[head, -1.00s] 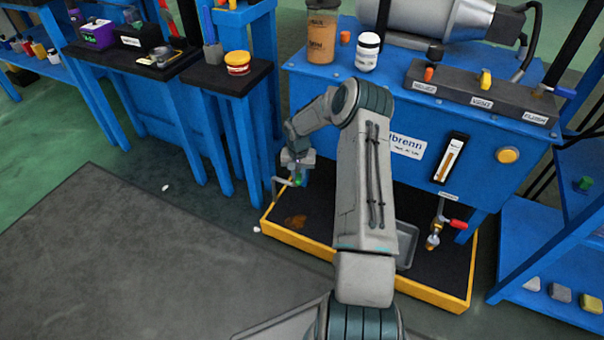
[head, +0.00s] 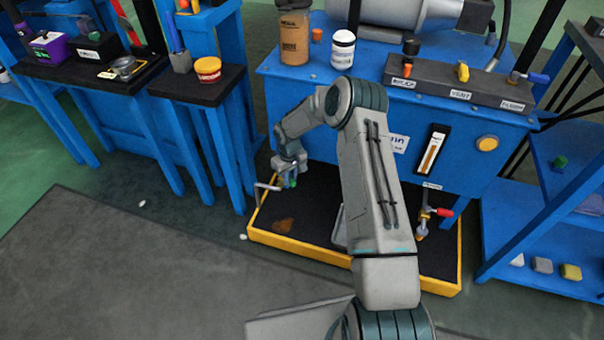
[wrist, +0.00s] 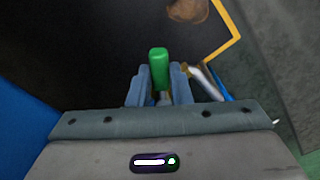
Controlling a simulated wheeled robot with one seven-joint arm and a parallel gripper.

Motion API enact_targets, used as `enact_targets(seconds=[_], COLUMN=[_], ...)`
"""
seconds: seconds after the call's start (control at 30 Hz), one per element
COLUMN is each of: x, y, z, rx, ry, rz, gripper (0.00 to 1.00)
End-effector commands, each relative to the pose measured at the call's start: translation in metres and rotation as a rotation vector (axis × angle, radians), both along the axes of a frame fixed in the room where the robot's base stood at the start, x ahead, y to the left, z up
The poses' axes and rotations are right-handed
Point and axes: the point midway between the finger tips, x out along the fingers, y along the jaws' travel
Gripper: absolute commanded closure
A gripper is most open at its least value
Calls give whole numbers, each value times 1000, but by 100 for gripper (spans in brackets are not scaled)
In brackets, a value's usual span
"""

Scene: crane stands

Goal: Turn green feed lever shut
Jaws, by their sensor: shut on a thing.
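The green feed lever (wrist: 158,68) shows in the wrist view as a green grip between the two finger tips of my gripper (wrist: 160,86). The fingers are close on both sides of its lower part, and the green end sticks out past them. In the head view my gripper (head: 289,172) is low at the left end of the yellow-edged tray (head: 350,262), below the blue bench. Only a small patch of the green lever (head: 292,181) shows there. The lever's pivot is hidden, so I cannot tell its exact angle.
A pale bent pipe (wrist: 208,80) runs just right of the fingers. A red-handled valve (head: 443,212) stands at the tray's right end. The blue bench (head: 480,185) rises behind the tray. Grey floor (head: 130,270) is clear in front at left.

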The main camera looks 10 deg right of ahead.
Motion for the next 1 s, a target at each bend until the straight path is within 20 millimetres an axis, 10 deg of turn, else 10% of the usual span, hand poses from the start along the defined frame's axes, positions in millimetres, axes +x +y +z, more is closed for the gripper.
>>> enact_targets(seconds=[0.47, 0.5, 0.6, 1.0], x=[5, 5, 4, 3], y=[7, 7, 6, 4], z=[3, 3, 2, 15], rx=[4, 4, 4, 2], ry=[-17, -18, -14, -9], rz=[29, 28, 27, 24], gripper=[100, 79, 60, 60])
